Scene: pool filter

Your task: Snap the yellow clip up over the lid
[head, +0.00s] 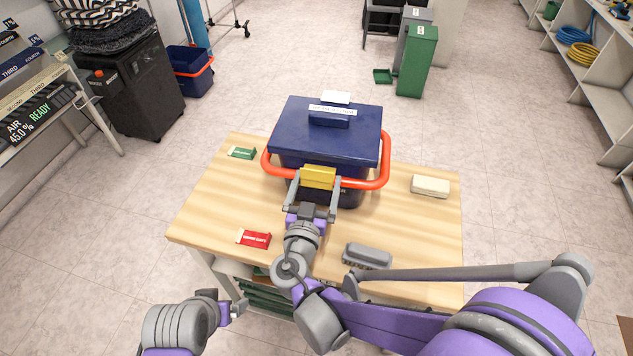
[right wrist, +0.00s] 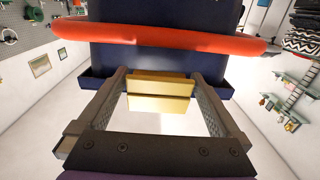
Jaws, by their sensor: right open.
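The dark blue filter box with its lid (head: 330,135) stands on the wooden table, the lid lying on top. The yellow clip (head: 318,177) is at the middle of the box's front, just below the lid's front edge. I cannot tell whether it touches the lid. My right gripper (head: 315,184) is open, one finger on each side of the clip. In the right wrist view the clip (right wrist: 158,95) shows between the two fingers, with gaps beside it. My left gripper (head: 228,304) is low at the table's front left; its jaws are unclear.
An orange-red handle (head: 377,178) loops around the box's front and sides. On the table (head: 215,205) lie a green packet (head: 241,153), a red packet (head: 254,239), a pale block (head: 430,186) and a grey brush (head: 367,256). The table's left part is mostly clear.

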